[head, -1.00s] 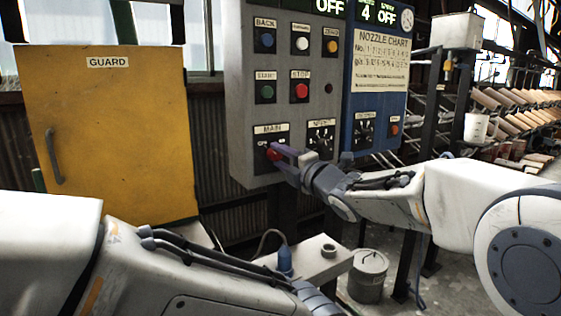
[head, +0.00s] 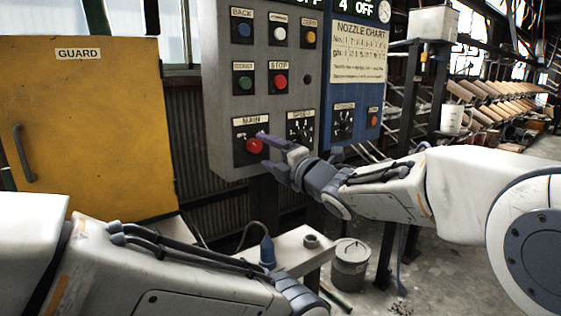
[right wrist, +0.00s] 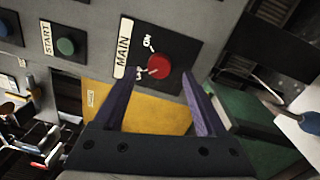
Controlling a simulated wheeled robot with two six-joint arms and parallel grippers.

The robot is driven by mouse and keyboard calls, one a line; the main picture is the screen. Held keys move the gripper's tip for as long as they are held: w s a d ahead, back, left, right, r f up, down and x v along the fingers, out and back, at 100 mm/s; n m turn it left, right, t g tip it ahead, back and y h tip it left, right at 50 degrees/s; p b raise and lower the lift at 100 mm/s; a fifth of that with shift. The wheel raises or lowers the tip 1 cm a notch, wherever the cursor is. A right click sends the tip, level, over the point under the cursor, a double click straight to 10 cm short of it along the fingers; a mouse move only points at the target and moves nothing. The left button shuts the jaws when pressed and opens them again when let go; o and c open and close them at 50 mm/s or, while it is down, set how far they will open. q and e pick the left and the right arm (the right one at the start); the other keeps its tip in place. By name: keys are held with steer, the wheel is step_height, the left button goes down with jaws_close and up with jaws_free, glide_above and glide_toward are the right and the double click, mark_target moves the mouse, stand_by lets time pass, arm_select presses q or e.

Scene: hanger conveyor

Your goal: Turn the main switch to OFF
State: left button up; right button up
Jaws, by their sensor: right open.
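The main switch is a red round knob (head: 255,146) on a black plate under the MAIN label, low on the grey panel. It also shows in the right wrist view (right wrist: 159,66), with ON beside its upper left and a partly blurred label at its lower left. A pale mark on the knob's left edge lies near that lower label; its exact angle is hard to tell. My right gripper (head: 270,146) is just right of the knob. In the right wrist view its two purple fingers (right wrist: 157,84) are spread, with the knob beyond their tips and clear of them. My left gripper is out of view.
Above MAIN are START (head: 245,83) and STOP (head: 280,83) buttons. Another rotary switch (head: 300,128) is close right of MAIN. A blue panel (head: 350,105) adjoins. A yellow guard cabinet (head: 90,130) stands left, and a small ledge (head: 298,243) lies below.

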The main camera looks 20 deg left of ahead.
steer(key=v, duration=0.7)
steer(key=shift+d+f, duration=0.1)
steer(key=shift+d, duration=0.05)
